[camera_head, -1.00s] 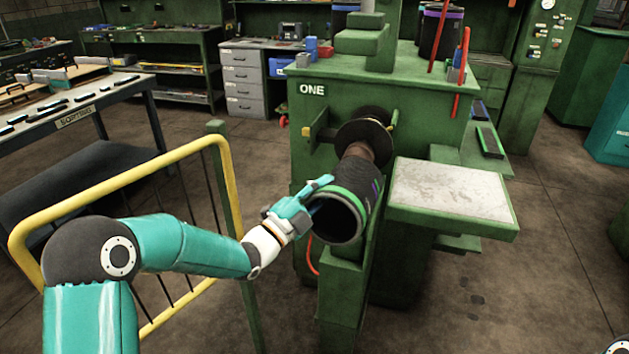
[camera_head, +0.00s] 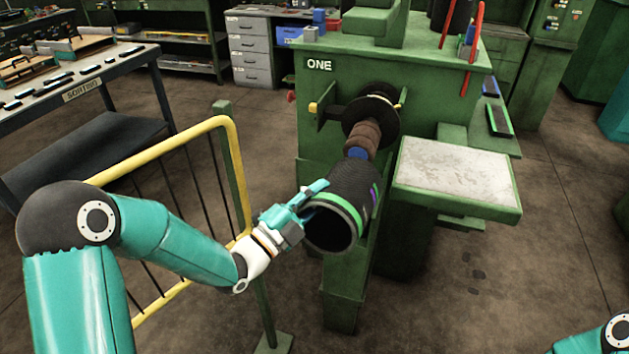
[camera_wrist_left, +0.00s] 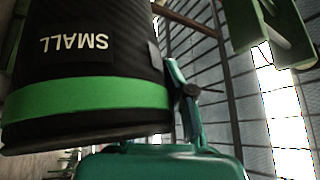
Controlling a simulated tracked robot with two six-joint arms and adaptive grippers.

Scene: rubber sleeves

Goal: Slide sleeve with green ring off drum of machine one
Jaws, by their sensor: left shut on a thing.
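The black sleeve with the green ring (camera_head: 335,203) is at the front of machine one (camera_head: 440,90), its open mouth facing me. My left gripper (camera_head: 308,203) is shut on the wall of the sleeve at the left of its mouth. The brown drum (camera_head: 362,138) with a blue end shows behind the sleeve, between it and the dark round flange (camera_head: 371,116). My right gripper is out of view.
A pale-topped side table (camera_head: 460,172) stands right of the sleeve. A green post of the machine is just below it. A yellow-railed barrier (camera_head: 233,150) is on the left, close to my arm. The sorting table (camera_head: 90,90) is behind the barrier.

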